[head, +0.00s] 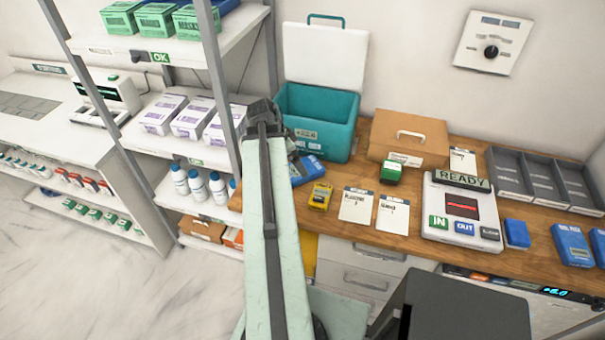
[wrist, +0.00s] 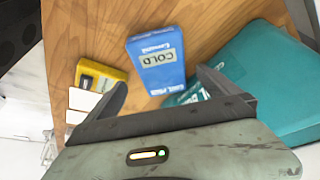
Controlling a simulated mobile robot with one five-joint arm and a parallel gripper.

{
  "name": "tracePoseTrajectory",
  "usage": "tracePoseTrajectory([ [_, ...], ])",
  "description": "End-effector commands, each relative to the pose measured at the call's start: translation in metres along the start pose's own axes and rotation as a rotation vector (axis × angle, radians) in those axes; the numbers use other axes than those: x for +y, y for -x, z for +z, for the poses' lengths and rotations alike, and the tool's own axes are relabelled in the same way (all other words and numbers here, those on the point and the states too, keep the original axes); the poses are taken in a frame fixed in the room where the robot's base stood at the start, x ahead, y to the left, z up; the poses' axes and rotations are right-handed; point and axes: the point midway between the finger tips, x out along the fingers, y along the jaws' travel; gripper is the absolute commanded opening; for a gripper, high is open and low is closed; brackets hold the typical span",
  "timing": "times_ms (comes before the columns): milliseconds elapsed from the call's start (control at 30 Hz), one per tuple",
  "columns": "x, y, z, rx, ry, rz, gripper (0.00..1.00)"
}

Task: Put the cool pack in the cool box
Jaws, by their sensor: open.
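The blue cool pack (wrist: 157,62), labelled COLD, lies on the wooden counter in the wrist view. In the head view the cool pack (head: 309,170) is partly hidden behind my arm, in front of the cool box. The teal cool box (head: 325,112) stands at the back of the counter with its white lid (head: 325,55) raised. Its teal side also shows in the wrist view (wrist: 262,88). My gripper (wrist: 163,92) is open and empty, its fingers apart near the lower end of the cool pack. In the head view its fingers are mostly hidden.
A yellow item (head: 320,196) lies beside the cool pack, with white cards (head: 356,204) to its right. A tan case (head: 408,137) stands right of the cool box. More blue packs (head: 572,245) lie at the far right. A shelf post (head: 222,90) rises left of my arm.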

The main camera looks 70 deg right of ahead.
Motion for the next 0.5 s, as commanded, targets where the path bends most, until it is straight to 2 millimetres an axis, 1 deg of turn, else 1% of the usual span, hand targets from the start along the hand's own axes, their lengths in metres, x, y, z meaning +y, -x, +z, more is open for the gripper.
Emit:
tracePoseTrajectory([
  [33, 0.000, -0.011, 0.002, 0.000, -0.001, 0.000, 1.00],
  [167, 0.000, -0.011, 0.000, -0.001, 0.001, 0.000, 1.00],
  [233, -0.001, -0.017, 0.000, -0.001, 0.001, 0.000, 1.00],
  [400, -0.003, -0.049, -0.003, -0.001, 0.000, 0.001, 1.00],
  [500, -0.002, -0.062, -0.003, -0.001, 0.001, 0.001, 1.00],
])
